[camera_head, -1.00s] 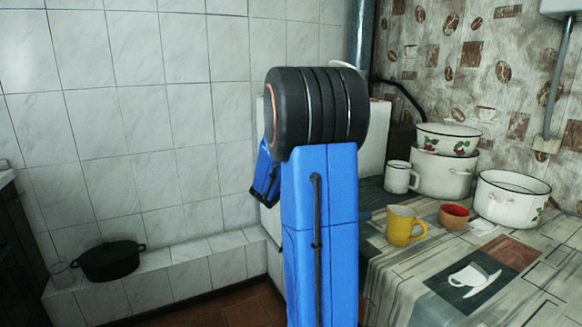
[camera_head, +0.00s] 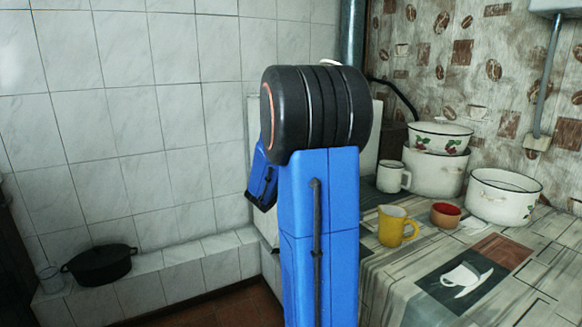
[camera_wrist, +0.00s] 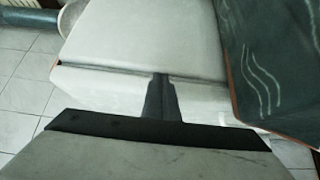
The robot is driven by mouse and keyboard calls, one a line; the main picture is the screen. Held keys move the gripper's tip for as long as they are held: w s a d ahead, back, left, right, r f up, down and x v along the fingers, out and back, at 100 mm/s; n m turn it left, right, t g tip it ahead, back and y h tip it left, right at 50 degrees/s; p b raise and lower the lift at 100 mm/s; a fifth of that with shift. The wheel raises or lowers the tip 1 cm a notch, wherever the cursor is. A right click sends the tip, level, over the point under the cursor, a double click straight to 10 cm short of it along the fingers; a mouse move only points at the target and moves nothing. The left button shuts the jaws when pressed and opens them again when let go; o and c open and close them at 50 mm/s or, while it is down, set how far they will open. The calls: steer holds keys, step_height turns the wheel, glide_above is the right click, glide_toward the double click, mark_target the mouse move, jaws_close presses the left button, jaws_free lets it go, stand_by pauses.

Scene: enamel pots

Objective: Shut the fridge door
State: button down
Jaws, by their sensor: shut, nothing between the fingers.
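The fridge (camera_head: 370,135) is a white body mostly hidden behind my blue arm in the head view, between the tiled wall and the table. In the wrist view pale panels (camera_wrist: 140,40) lie close ahead, with a seam across them; they look like the fridge, seen at a slant. I cannot tell from these views how far its door stands open. My gripper (camera_wrist: 158,82) shows in the wrist view as dark fingers held together, empty, in front of the pale panels. Whether the fingertips touch them is unclear. The head view hides the fingertips.
A table (camera_head: 400,290) on the right holds a yellow mug (camera_head: 394,228), a red cup (camera_head: 445,214) and white enamel pots (camera_head: 502,198). Its patterned edge (camera_wrist: 265,70) is close on the right in the wrist view. A black pot (camera_head: 100,265) sits on the tiled ledge at left.

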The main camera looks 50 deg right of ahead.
steer(key=w+v, duration=0.2)
steer(key=v, duration=1.5)
steer(key=shift+a+t, duration=0.3)
steer(key=shift+a, duration=0.05)
steer(key=s+a+f+m+g+y, duration=0.2)
steer(key=s+a+f+y, duration=0.25)
steer(key=s, duration=0.35)
steer(key=s+a+f+m+g+y, duration=0.2)
steer(key=s+a+f+y, duration=0.1)
steer(key=s+a, duration=0.4)
steer(key=s+a+f+t+y, duration=0.1)
steer(key=s+a+y, duration=0.2)
steer(key=a, duration=0.8)
steer(key=s+a+f+t+y, duration=0.1)
steer(key=s+a+y, duration=0.3)
steer(key=a, duration=0.7)
steer(key=shift+s+f+y, duration=0.2)
steer(key=shift+f+y, duration=0.55)
steer(key=shift+y, duration=0.5)
steer(key=shift+d, duration=0.1)
